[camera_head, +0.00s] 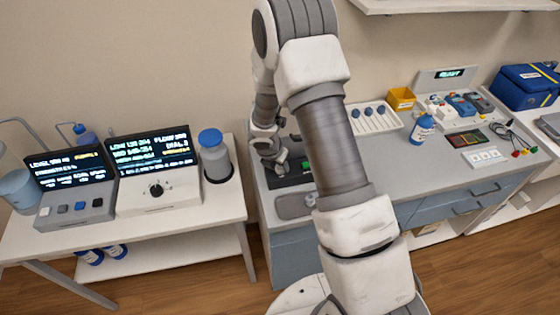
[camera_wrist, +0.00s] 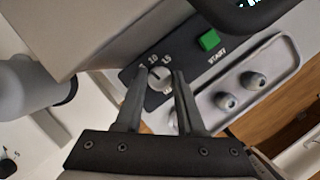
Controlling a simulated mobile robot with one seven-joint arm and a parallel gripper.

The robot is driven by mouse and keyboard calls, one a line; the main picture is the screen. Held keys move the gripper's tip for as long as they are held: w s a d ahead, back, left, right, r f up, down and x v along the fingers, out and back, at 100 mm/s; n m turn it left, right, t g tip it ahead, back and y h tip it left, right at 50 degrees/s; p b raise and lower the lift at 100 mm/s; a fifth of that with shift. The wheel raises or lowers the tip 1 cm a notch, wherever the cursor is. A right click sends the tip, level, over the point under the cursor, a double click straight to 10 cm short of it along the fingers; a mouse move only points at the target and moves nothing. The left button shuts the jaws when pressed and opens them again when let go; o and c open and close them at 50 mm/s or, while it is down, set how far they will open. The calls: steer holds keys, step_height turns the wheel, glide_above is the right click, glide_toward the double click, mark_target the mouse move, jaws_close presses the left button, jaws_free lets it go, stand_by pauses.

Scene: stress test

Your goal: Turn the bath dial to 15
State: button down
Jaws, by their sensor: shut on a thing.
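The bath dial (camera_wrist: 159,84) is a small pale knob on a black panel in the wrist view. White marks beside it read 10 and 15, with another partly hidden. My gripper (camera_wrist: 159,72) has its two dark fingers on either side of the knob and is shut on it. The fingers hide part of the scale, and I cannot tell which mark the knob points to. A green START button (camera_wrist: 209,40) sits right of the dial. In the head view my gripper (camera_head: 276,161) is low over the black panel (camera_head: 291,178); the dial is hidden there.
A grey tray (camera_head: 294,206) lies in front of the panel; it holds two round knob-like pieces in the wrist view. A white side table at left carries two display boxes, one with a black knob (camera_head: 155,189), and a blue-capped bottle (camera_head: 214,155). Another bottle (camera_head: 423,127) stands right of my arm.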

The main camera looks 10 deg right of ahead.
steer(key=m+g, duration=0.1)
steer(key=m, duration=0.2)
steer(key=shift+m+h, duration=0.4)
steer(key=shift+w+m+g+h+b, duration=0.1)
steer(key=shift+m+g+h+b, duration=0.25)
steer(key=shift+m, duration=0.75)
steer(key=shift+w+m+g+h+b, duration=0.1)
steer(key=shift+m+g, duration=0.45)
steer(key=shift+m, duration=0.55)
steer(key=c, duration=0.5)
jaws_free()
